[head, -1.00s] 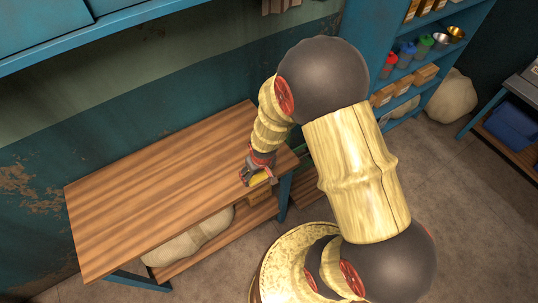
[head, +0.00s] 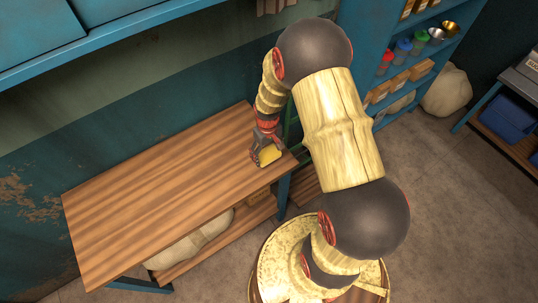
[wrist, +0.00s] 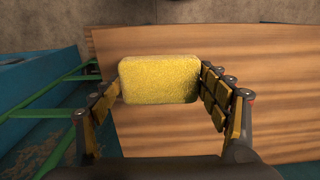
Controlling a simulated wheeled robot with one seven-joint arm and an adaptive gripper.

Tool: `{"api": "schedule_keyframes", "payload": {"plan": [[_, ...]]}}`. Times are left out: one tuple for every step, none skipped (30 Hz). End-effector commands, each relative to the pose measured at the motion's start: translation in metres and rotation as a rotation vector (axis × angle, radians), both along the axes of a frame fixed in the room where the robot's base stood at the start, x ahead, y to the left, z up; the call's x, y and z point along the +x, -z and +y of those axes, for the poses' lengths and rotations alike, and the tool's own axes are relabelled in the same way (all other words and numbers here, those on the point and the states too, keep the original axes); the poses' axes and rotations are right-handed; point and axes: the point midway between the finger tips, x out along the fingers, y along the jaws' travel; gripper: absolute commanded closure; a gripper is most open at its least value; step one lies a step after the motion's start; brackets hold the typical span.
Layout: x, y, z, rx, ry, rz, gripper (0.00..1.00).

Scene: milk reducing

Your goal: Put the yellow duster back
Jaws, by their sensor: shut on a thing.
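The yellow duster (head: 269,155) is a soft yellow block held at the end of my arm, over the right end of the wooden table (head: 165,185). In the wrist view the duster (wrist: 160,79) sits between the two fingers of my gripper (wrist: 162,88), with the wooden top (wrist: 245,110) behind it. My gripper also shows in the head view (head: 264,150), shut on the duster. I cannot tell whether the duster touches the tabletop.
The rest of the tabletop is bare. Pale sacks (head: 190,244) lie on the shelf below. A blue shelf unit (head: 400,75) with jars and boxes stands at the right of the table, and a green frame (wrist: 50,97) shows beside the table. Open floor (head: 440,210) lies to the right.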

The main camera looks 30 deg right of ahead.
Motion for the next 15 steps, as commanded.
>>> {"api": "schedule_keyframes", "payload": {"plan": [[0.003, 0.012, -0.004, 0.002, 0.001, 0.006, 0.45], [0.006, 0.017, -0.007, 0.002, 0.001, 0.006, 0.45], [0.01, 0.023, -0.01, 0.002, 0.002, 0.006, 0.45], [0.013, 0.027, -0.012, 0.002, 0.002, 0.006, 0.45], [0.015, 0.031, -0.014, 0.002, 0.002, 0.006, 0.45], [0.018, 0.034, -0.016, 0.002, 0.001, 0.005, 0.45], [0.02, 0.037, -0.017, 0.001, 0.001, 0.004, 0.45], [0.022, 0.039, -0.019, 0.001, 0.001, 0.004, 0.45], [0.023, 0.041, -0.02, 0.001, 0.0, 0.004, 0.45], [0.024, 0.042, -0.02, 0.001, 0.0, 0.003, 0.45], [0.025, 0.042, -0.021, 0.001, 0.0, 0.003, 0.45], [0.026, 0.044, -0.021, 0.001, 0.0, 0.002, 0.45], [0.027, 0.045, -0.022, 0.001, 0.0, 0.002, 0.45], [0.028, 0.047, -0.023, 0.001, 0.0, 0.003, 0.45], [0.029, 0.05, -0.024, 0.001, 0.0, 0.004, 0.45]]}}
